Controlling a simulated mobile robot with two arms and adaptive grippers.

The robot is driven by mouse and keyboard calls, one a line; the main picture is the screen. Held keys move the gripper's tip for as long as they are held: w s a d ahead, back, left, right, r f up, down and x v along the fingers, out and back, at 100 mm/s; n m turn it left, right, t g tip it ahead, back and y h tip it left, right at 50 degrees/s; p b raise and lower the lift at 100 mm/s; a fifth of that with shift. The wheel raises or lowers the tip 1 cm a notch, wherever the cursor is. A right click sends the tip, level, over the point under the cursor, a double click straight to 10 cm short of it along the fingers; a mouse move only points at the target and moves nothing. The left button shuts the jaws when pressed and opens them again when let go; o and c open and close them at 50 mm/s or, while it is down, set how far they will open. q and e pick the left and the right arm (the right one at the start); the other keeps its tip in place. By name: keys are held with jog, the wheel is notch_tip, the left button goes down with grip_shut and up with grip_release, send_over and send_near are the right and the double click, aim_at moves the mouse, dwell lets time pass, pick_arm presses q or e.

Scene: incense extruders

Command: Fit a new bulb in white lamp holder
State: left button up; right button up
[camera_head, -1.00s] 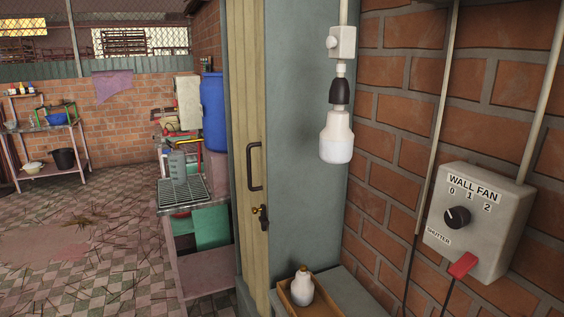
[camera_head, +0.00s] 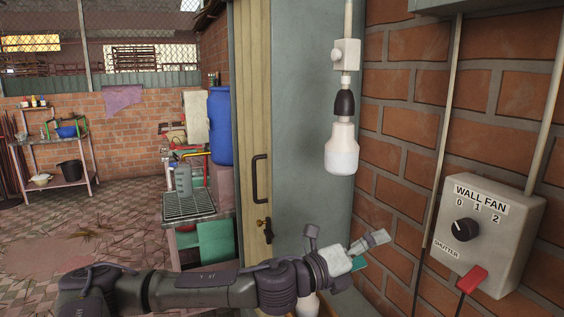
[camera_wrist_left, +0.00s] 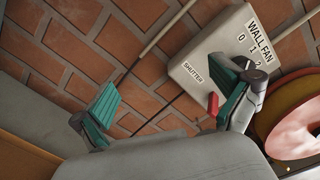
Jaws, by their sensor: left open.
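A white bulb (camera_head: 341,150) hangs from a dark lamp holder (camera_head: 344,103) below a white fitting (camera_head: 345,53) on the grey wall panel. Another white bulb (camera_head: 307,305) shows low in the head view, mostly hidden behind my left arm. My left gripper (camera_head: 367,252) is open and empty, below and slightly right of the hanging bulb and apart from it. The left wrist view shows its two green-padded fingers (camera_wrist_left: 172,108) spread, with brick wall beyond and no bulb between them. My right gripper is not in view.
A wall fan switch box (camera_head: 486,235) with a dark knob and red lever (camera_head: 471,279) is on the brick wall right of my left gripper. A wooden door (camera_head: 255,150) stands left of the panel. A metal rack and blue barrel (camera_head: 221,125) are further back.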

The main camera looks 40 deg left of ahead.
pick_arm(q)
jog(key=s+a+r+m+h, duration=0.1)
jog(key=s+a+r+m, duration=0.1)
jog(key=a+r+m, duration=0.6)
jog(key=m, duration=0.5)
send_near(328, 151)
jog(key=shift+y, duration=0.3)
jog(key=p+x, duration=1.2)
jog(key=shift+w+d, duration=0.1)
jog(key=shift+d, duration=0.05)
jog(key=shift+w+d+f, duration=0.2)
jog(key=shift+w, duration=0.3)
jog(key=c, duration=1.2)
jog(key=shift+n+y+p, duration=0.6)
jog(key=shift+p, duration=0.6)
jog(key=shift+c, duration=0.2)
